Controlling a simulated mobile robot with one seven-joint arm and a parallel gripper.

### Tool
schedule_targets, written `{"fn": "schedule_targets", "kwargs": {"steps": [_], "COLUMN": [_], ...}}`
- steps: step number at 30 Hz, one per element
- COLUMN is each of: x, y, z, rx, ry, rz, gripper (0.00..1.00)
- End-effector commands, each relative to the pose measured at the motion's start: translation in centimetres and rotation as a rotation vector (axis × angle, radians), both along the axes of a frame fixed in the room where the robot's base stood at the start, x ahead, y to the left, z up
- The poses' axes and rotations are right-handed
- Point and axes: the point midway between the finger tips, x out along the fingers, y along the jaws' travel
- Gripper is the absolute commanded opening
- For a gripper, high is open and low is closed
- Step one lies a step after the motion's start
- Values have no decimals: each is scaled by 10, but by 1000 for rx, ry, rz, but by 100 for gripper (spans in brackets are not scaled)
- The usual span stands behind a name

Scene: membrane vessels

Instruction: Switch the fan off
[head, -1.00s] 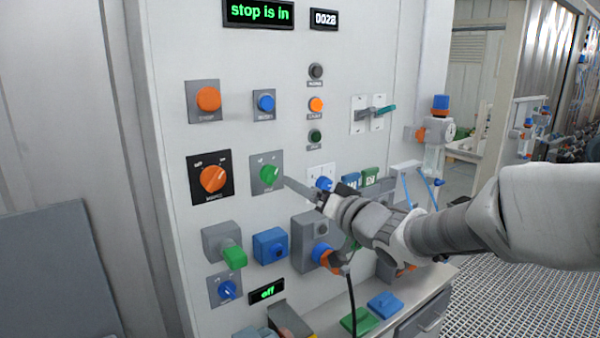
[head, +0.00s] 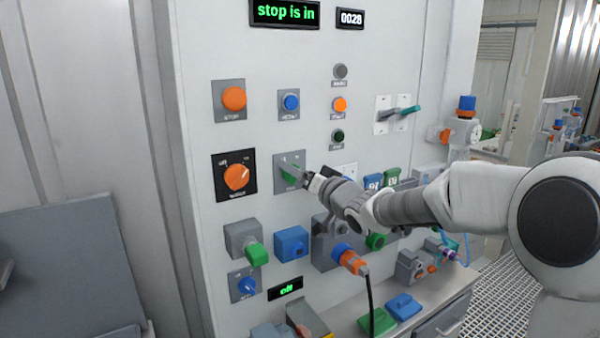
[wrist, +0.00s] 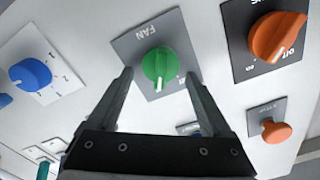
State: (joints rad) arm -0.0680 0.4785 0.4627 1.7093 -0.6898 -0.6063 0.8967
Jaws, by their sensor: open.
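The fan switch is a green rotary knob (wrist: 160,66) on a grey plate (wrist: 128,42) marked FAN, in the upper middle of the wrist view. My gripper (wrist: 160,82) is open, with one finger on each side of the knob. The fingers look close around it; I cannot tell whether they touch it. In the head view my gripper (head: 292,170) reaches the fan plate from the right.
An orange rotary knob (head: 236,177) on a black plate sits just left of the fan switch. An orange stop button (head: 233,98) and a blue button (head: 291,102) are above. A blue box (head: 291,243) is below. A display (head: 285,13) reads "stop is in".

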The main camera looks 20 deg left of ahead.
Motion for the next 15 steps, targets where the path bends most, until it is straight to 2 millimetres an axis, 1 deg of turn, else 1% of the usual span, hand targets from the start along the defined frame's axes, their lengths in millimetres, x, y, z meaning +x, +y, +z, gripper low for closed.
{"fn": "schedule_targets", "kwargs": {"steps": [1,2,3,5,6,15], "x": [0,0,0,0,0,0], "y": [0,0,0,0,0,-1], "z": [0,0,0,0,0,0], "rx": [0,0,0,0,0,0], "ry": [0,0,0,0,0,0], "rz": [0,0,0,0,0,0], "gripper": [84,78,71,60,53,0]}}
